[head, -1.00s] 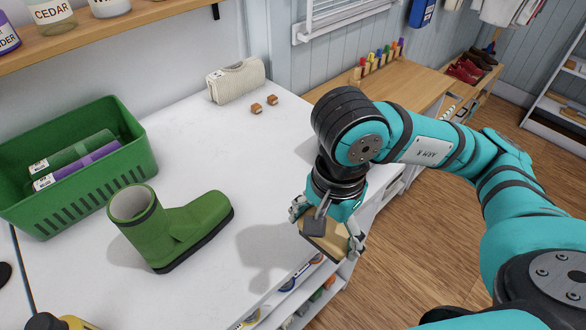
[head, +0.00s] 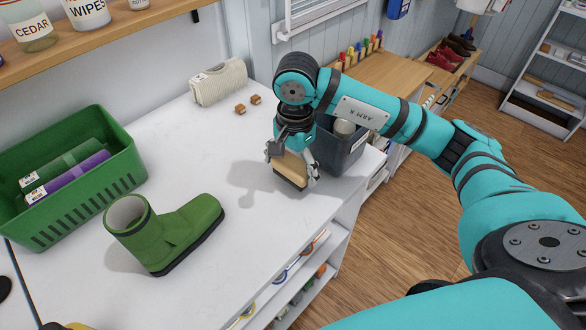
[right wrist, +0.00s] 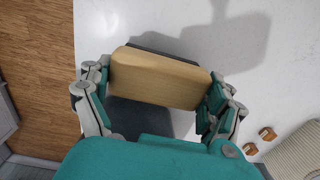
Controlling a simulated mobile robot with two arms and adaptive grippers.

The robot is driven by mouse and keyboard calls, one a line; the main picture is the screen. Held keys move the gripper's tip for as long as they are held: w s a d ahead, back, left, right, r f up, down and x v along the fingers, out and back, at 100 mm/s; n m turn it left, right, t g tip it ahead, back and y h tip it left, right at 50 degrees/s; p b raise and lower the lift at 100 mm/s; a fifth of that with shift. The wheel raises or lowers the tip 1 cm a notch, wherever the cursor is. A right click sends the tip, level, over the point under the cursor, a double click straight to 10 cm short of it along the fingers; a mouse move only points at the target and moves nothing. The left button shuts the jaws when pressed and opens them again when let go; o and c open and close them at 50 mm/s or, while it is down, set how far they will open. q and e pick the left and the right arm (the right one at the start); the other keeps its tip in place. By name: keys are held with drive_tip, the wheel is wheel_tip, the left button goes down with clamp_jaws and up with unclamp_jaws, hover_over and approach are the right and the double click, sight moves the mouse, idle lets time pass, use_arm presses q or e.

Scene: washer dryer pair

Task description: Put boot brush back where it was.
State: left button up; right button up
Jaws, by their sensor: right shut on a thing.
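The boot brush (head: 291,169) has a pale wooden back and a dark bristle side. My right gripper (head: 292,172) is shut on it and holds it above the white worktop (head: 240,243), near the front edge. In the right wrist view the brush's wooden back (right wrist: 160,78) lies between the two fingers (right wrist: 155,88), and a shadow falls on the worktop. A green boot (head: 165,232) stands on the worktop to the left of the brush. My left gripper is not in view.
A dark grey bin (head: 338,148) with a whitish item stands just right of my gripper. A green basket (head: 72,177) with rolled items is at left. The worktop between boot and gripper is clear.

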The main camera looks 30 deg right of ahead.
sight(293, 175)
wheel_tip(293, 175, down, 2)
drive_tip(key=shift+s+f+p, duration=0.1)
drive_tip(key=shift+p, duration=0.2)
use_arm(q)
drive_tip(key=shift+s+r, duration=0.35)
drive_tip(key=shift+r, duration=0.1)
use_arm(e)
drive_tip(key=shift+f, duration=0.2)
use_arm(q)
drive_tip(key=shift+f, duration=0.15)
use_arm(e)
drive_tip(key=shift+f+b, duration=0.2)
drive_tip(key=shift+b, duration=0.15)
drive_tip(key=o, duration=0.9)
drive_tip(key=shift+r, duration=0.1)
drive_tip(key=shift+o, duration=0.2)
drive_tip(key=shift+r+p, duration=0.3)
use_arm(q)
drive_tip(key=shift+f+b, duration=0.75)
drive_tip(key=shift+b, duration=0.15)
use_arm(e)
wheel_tip(293, 175, up, 12)
drive_tip(key=shift+s+d+f, duration=0.1)
drive_tip(key=shift+f, duration=0.05)
